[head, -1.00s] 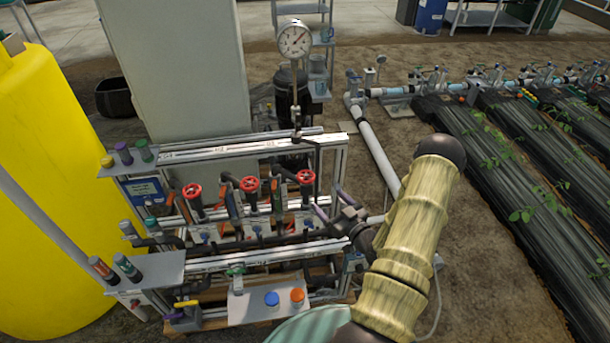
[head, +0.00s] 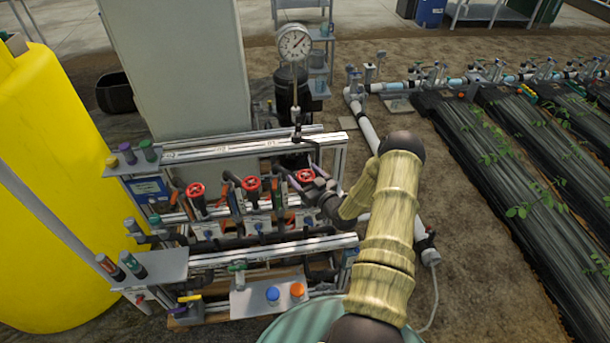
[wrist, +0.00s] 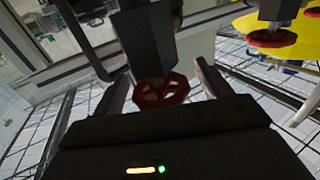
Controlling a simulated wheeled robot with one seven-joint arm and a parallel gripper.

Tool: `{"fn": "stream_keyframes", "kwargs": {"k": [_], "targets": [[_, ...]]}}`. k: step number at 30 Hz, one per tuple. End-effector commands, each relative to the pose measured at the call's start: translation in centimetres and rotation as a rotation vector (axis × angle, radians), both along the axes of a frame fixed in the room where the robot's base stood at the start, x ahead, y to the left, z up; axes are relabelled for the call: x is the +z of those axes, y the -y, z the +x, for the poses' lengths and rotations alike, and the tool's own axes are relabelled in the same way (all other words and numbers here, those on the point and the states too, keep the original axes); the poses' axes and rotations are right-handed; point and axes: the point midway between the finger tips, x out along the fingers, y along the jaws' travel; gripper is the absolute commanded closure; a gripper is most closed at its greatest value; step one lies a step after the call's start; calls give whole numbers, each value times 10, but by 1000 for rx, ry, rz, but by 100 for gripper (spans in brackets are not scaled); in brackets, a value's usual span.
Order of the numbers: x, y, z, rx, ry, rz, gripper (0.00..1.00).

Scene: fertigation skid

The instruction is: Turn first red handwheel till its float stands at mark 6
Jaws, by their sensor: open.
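Three red handwheels stand in a row on the skid's frame: a left one (head: 197,190), a middle one (head: 251,184) and a right one (head: 305,176). My gripper (head: 303,188) is open at the right handwheel. In the wrist view, a red handwheel (wrist: 162,92) shows between and beyond the two spread fingers, with a dark block partly in front of it. I cannot tell whether the fingers touch it. Another handwheel (wrist: 272,38) is at upper right. Slanted tubes (head: 234,204) stand beside the handwheels; their floats and marks are too small to read.
A round pressure gauge (head: 295,42) rises behind the frame. A front shelf holds a blue cap (head: 272,295) and an orange cap (head: 297,290). A yellow tank (head: 45,200) stands left and a grey cabinet (head: 180,70) behind.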

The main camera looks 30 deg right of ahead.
Motion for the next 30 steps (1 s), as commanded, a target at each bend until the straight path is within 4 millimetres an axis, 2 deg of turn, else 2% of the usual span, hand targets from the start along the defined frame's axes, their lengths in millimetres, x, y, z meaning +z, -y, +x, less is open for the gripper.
{"fn": "stream_keyframes", "kwargs": {"k": [4, 11, 30], "targets": [[0, 0, 0, 0, 0, 0, 23], [0, 0, 0, 0, 1, 0, 68], [1, 1, 0, -142, 3, 0, 68]]}}
